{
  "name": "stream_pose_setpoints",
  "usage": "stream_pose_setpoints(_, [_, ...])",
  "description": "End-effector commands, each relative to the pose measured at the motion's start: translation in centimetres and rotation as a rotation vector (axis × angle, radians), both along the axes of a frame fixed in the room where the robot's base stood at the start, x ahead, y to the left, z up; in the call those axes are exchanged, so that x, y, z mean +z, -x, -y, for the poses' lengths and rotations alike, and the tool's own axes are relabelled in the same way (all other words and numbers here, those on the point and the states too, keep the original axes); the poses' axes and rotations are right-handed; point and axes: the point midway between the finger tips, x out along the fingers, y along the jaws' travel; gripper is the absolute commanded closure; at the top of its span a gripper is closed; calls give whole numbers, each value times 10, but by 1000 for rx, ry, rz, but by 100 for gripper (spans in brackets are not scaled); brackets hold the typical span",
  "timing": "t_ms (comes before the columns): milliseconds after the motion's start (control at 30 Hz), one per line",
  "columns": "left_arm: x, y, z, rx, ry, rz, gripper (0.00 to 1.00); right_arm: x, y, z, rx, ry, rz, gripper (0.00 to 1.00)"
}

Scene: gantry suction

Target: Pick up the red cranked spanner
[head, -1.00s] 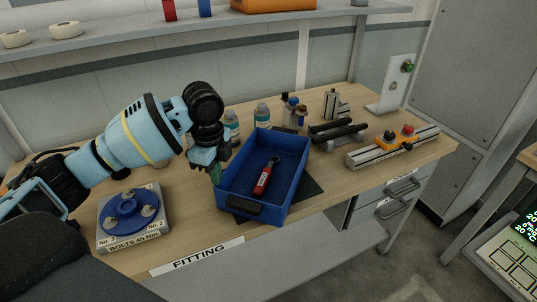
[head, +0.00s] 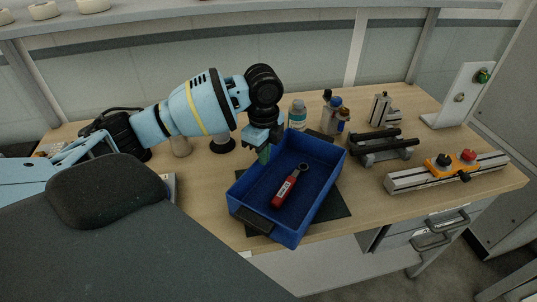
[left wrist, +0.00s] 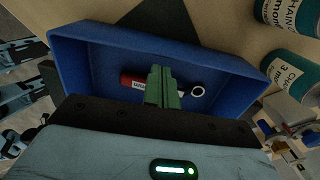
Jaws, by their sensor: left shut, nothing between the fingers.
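The red cranked spanner (head: 287,189) lies in the blue tray (head: 324,204) on the workbench. Its red handle points to the near left and its dark ring end to the far right. In the left wrist view the spanner's red part (left wrist: 132,81) and its ring end (left wrist: 197,90) show on either side of the green fingers, which hide its middle. My left gripper (head: 264,155) is shut and empty at the tray's left rim, its fingers pointing down. The left wrist view shows the shut fingers (left wrist: 162,88) in front of the tray. My right gripper is not in view.
Bottles (head: 298,114) stand behind the tray. To its right are a dark clamp-like fixture (head: 384,147) and a metal rail (head: 446,172) with an orange block and knobs. A dark mat (head: 334,206) lies under the tray.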

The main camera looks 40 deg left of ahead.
Motion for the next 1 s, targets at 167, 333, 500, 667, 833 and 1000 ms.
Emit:
stream_pose_setpoints(167, [-37, 1, 0, 1, -1, -6, 100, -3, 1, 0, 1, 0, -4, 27])
stream_pose_setpoints(333, [-68, 1, 0, 1, -1, -5, 100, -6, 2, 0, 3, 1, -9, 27])
stream_pose_setpoints(500, [-72, -2, 19, -4, 2, 4, 100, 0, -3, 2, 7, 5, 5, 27])
stream_pose_setpoints(667, [-72, -3, 34, -1, 1, 3, 100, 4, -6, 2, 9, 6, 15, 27])
stream_pose_setpoints(833, [-73, -3, 40, -1, 0, 1, 100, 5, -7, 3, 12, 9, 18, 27])
stream_pose_setpoints(1000, [-74, -3, 40, 0, -1, 0, 100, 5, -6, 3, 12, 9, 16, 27])
